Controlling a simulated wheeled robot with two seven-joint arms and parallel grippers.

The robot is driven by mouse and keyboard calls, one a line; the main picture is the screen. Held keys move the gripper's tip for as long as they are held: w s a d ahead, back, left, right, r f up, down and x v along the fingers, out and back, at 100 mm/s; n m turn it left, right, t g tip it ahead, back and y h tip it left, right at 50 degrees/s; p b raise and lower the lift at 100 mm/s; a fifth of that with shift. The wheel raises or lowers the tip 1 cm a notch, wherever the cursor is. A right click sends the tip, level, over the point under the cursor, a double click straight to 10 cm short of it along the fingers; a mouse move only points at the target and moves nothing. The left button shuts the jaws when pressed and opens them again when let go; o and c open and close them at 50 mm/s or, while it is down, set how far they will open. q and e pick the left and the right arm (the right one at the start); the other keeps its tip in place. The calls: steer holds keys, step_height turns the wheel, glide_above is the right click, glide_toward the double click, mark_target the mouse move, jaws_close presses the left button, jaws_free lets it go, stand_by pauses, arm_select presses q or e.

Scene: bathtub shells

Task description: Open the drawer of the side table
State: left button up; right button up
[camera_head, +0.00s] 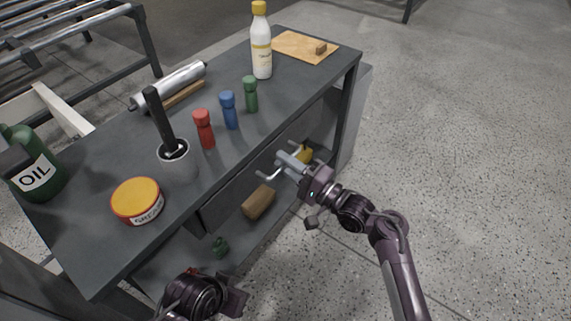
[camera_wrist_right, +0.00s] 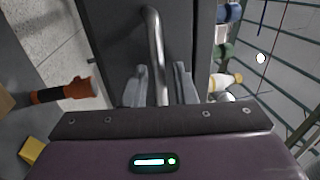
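The side table is a dark grey workbench (camera_head: 105,235) with a drawer (camera_head: 228,196) under its top. The drawer front looks flush with the bench; I cannot see inside it. Its metal bar handle (camera_head: 264,176) also shows in the right wrist view (camera_wrist_right: 155,40). My right gripper (camera_head: 288,162) is at the handle. In the right wrist view its two fingers (camera_wrist_right: 160,88) stand either side of the bar, with narrow gaps visible, so it looks open around it. My left gripper (camera_head: 235,296) is low at the bottom edge, away from the drawer; its fingers are unclear.
On the top stand a grease tin (camera_head: 137,200), a grey cup (camera_head: 177,165) with a dark-handled tool, red (camera_head: 204,128), blue (camera_head: 229,110) and green (camera_head: 250,94) bottles and a white bottle (camera_head: 261,48). A brown object (camera_head: 258,203) lies below the drawer. Floor (camera_head: 470,150) at right is clear.

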steer(key=shift+w+a, duration=0.1)
jaws_close()
stand_by(0.4)
